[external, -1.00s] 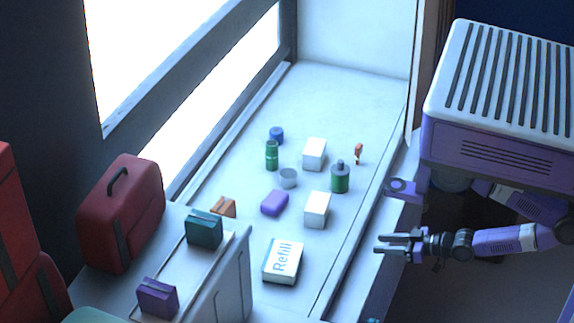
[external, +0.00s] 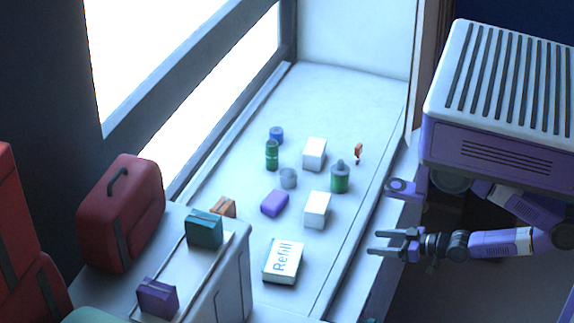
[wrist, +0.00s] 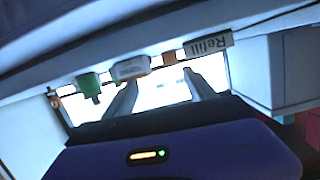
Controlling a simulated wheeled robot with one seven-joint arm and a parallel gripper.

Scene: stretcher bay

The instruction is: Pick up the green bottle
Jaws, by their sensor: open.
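A green bottle (external: 340,179) with a dark cap stands upright on the pale counter, near its right edge. It also shows in the wrist view (wrist: 89,82), upside down and left of my fingers. A slimmer green cylinder (external: 271,155) stands farther left on the counter. My gripper (external: 370,243) is open and empty, beside the counter's right edge. It is apart from the bottle, lower and slightly right of it in the external view. My two fingers (wrist: 163,88) show in the wrist view with nothing between them.
White boxes (external: 317,210) (external: 314,154), a purple block (external: 275,203), a grey cup (external: 288,178) and a Refill box (external: 283,261) share the counter (external: 350,100). A small red-orange item (external: 358,152) lies behind the bottle. The counter's far end is clear.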

